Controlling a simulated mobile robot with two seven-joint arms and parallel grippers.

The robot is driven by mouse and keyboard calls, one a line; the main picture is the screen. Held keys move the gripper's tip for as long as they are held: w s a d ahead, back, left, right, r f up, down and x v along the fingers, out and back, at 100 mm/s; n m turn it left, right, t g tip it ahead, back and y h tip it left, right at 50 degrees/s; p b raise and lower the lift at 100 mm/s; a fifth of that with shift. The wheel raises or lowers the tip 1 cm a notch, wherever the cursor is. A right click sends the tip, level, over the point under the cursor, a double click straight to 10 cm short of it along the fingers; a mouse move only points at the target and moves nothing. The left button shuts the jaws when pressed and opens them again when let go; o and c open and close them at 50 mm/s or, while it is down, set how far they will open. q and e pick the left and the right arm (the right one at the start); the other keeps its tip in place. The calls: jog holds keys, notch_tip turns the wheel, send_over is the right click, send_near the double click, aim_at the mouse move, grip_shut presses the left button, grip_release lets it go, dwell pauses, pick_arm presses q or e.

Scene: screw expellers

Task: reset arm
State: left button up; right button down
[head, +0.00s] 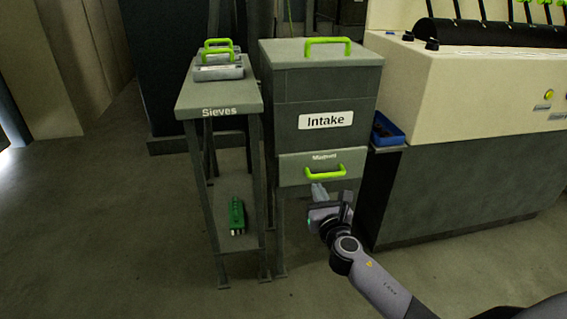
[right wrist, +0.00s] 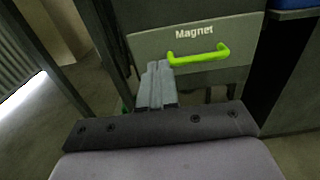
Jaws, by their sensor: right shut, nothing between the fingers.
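My right gripper (head: 319,190) is in front of the intake cabinet, just below and left of the green handle on the Magnet drawer. In the right wrist view my right gripper (right wrist: 157,72) has its fingers together, with nothing between them. The fingertips lie close to the left end of the green handle (right wrist: 198,55); I cannot tell whether they touch it. The Magnet drawer (head: 296,170) looks closed. My right arm comes in from the lower right. My left gripper is not in view.
The Intake cabinet (head: 285,95) has a green top handle. Left of it a Sieves stand (head: 245,103) holds sieves with green handles, and a green object (head: 236,216) sits on its lower shelf. A blue tray (head: 386,131) and a large cream machine (head: 470,95) stand right. Floor is clear in front.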

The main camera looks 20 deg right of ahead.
jog(key=s+a+f+m+g+y, duration=0.25)
jog(key=s+a+m+y, duration=0.25)
jog(key=s+a+m, duration=0.7)
jog(key=s+a+f+m+g+y, duration=0.2)
jog(key=s+a+m+g+y, duration=0.2)
jog(key=s+a+m, duration=0.8)
pick_arm(q)
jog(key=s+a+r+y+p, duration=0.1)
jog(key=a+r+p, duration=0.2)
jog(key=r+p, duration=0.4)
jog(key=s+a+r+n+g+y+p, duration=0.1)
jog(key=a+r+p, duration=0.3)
jog(key=p, duration=1.5)
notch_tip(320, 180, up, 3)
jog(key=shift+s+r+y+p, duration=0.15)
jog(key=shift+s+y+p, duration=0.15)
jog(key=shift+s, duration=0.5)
pick_arm(e)
jog(key=s+d+r+m+h, duration=0.2)
jog(key=s+d+r+m, duration=0.2)
jog(key=d+r+m, duration=0.3)
jog(key=d+r, duration=0.4)
jog(key=r, duration=0.3)
jog(key=shift+s+d+r+g+h, duration=0.15)
jog(key=shift+d+r+g+h, duration=0.05)
jog(key=shift+g+h, duration=0.2)
